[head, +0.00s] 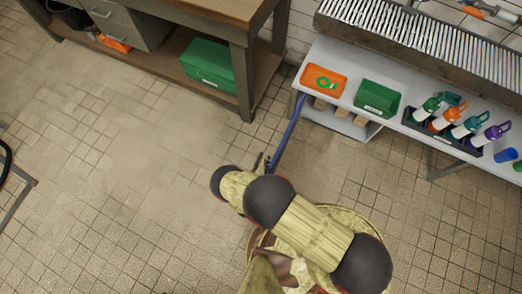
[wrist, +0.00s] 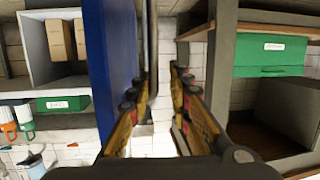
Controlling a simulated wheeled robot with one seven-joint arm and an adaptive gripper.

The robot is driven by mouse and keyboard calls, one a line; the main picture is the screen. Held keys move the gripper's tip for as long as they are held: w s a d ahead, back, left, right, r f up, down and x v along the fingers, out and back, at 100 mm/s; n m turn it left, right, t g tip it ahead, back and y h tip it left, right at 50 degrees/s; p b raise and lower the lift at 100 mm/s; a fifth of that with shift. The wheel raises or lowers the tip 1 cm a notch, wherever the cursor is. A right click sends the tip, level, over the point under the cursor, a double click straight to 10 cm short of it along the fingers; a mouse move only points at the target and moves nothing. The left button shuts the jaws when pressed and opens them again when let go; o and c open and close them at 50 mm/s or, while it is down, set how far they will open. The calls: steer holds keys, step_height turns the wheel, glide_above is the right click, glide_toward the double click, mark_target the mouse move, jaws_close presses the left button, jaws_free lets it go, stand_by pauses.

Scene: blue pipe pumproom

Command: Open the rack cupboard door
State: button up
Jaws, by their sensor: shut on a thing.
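The rack cupboard (head: 345,125) sits under the grey bench, and its inside shows. Its blue door (head: 288,130) stands swung out from the front, nearly edge-on in the head view. In the wrist view the door (wrist: 108,55) fills a tall band left of my fingers. A dark upright bar handle (wrist: 151,35) stands off the door's face. My gripper (head: 264,163) is at the door's outer end, shut on the handle. The wrist view shows my gripper's fingers (wrist: 164,72) around the handle's line; the exact contact is partly hidden.
Several small cardboard boxes (head: 340,112) stand in the cupboard. On the bench are an orange tray (head: 323,81), a green bin (head: 378,98) and a bottle caddy (head: 440,134). A workbench (head: 180,72) with a green case (head: 208,66) stands left.

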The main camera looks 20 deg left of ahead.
step_height(320, 180, up, 8)
steer(key=w+a+t, duration=0.1)
steer(key=a+t, duration=0.1)
steer(key=shift+a+t+y, duration=0.25)
steer(key=shift+t+y, duration=0.05)
steer(key=shift+t, duration=0.1)
step_height(320, 180, down, 7)
steer(key=s+d+g, duration=0.1)
steer(key=d+g, duration=0.1)
steer(key=g, duration=0.1)
steer(key=s+a, duration=0.5)
steer(key=s, duration=0.2)
steer(key=shift+a+f, duration=0.2)
steer(key=shift+a, duration=0.15)
